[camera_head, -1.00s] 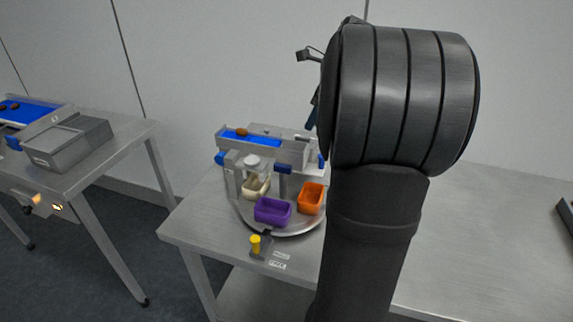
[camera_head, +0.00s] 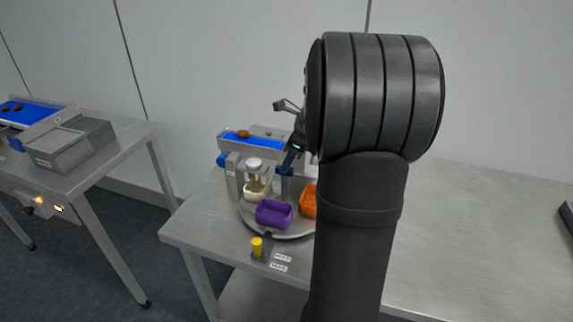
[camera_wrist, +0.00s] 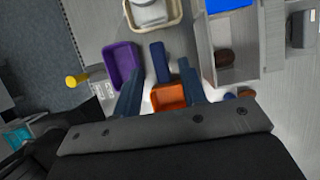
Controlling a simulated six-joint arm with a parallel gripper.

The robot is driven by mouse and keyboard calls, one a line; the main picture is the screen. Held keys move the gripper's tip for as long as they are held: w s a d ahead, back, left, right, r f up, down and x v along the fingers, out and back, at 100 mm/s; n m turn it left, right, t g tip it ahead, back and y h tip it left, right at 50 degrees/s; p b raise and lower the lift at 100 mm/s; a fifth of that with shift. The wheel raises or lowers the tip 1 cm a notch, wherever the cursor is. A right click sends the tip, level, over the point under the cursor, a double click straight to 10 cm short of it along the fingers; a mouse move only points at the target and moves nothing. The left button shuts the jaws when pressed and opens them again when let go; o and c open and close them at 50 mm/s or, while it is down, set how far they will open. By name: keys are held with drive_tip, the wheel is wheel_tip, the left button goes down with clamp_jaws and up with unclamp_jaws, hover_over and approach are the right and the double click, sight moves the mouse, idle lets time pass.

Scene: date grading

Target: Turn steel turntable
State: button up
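The round steel turntable (camera_head: 291,235) stands on the bench, partly hidden by my arm. It carries a cream bin (camera_head: 257,190), a purple bin (camera_head: 273,214) and an orange bin (camera_head: 309,203). A dark blue upright piece (camera_wrist: 160,62) shows above the turntable in the wrist view. My gripper (camera_wrist: 159,72) is open, its dark blue fingers apart on either side of that piece and the orange bin. In the head view my gripper (camera_head: 290,162) hangs low behind the bins; I cannot tell whether it touches anything.
A yellow peg (camera_head: 257,246) stands at the front bench edge beside two labels. A blue belt unit (camera_head: 250,141) with a brown date (camera_head: 243,133) lies behind the turntable. A grey box (camera_head: 70,146) sits on the left table. The bench at right is mostly clear.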

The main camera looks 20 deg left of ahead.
sight(285, 186)
drive_tip(key=shift+x, duration=1.2)
clamp_jaws()
